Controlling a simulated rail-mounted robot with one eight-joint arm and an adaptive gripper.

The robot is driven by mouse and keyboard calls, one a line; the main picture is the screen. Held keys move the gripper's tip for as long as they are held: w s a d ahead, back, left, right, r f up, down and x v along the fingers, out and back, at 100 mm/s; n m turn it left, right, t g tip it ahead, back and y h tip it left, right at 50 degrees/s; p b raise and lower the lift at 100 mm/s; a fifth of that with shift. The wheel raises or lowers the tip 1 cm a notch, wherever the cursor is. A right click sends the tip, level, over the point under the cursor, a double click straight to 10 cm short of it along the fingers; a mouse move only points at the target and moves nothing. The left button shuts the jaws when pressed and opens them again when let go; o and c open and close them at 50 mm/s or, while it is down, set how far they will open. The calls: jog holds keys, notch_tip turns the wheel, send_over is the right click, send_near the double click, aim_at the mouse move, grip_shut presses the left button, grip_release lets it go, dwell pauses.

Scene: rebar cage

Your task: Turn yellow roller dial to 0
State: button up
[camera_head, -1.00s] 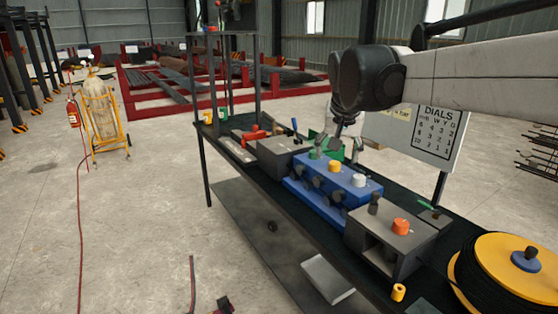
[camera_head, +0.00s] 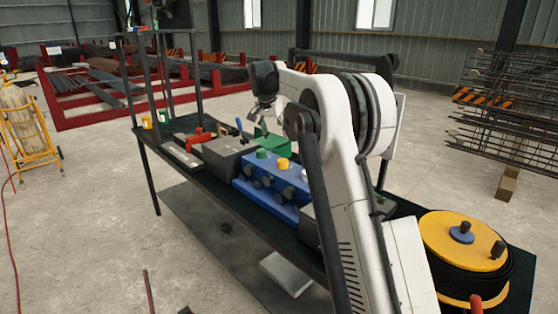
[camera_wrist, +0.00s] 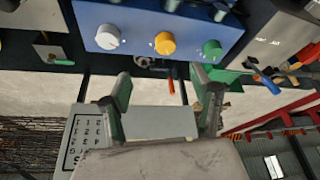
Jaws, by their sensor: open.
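The yellow roller dial (camera_head: 283,163) sits on top of the blue box (camera_head: 268,188), beside the green dial (camera_head: 262,153). In the wrist view the yellow dial (camera_wrist: 165,43) lies between the white dial (camera_wrist: 108,37) and the green dial (camera_wrist: 211,50). Small marks around it are too small to read. My gripper (camera_wrist: 161,76) is open and empty. Its two fingers point toward the blue box, with the yellow dial seen beyond the gap between them and apart from both. The DIALS sign (camera_wrist: 125,130) shows partly behind the fingers.
A grey box (camera_head: 228,158) stands left of the blue box, with red and blue handles near it. A yellow cable reel (camera_head: 465,240) stands at the bench's right end. A green box (camera_head: 272,141) is behind the dials. My arm hides the bench's right-middle part.

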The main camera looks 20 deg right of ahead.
jog(key=m, duration=0.1)
send_near(283, 160)
jog(key=p+x, duration=0.1)
jog(key=x, duration=0.9)
jog(key=shift+p, duration=0.3)
jog(key=shift+c, duration=0.3)
jog(key=shift+g, duration=0.3)
jog(key=c, duration=1.1)
jog(key=shift+o, duration=0.2)
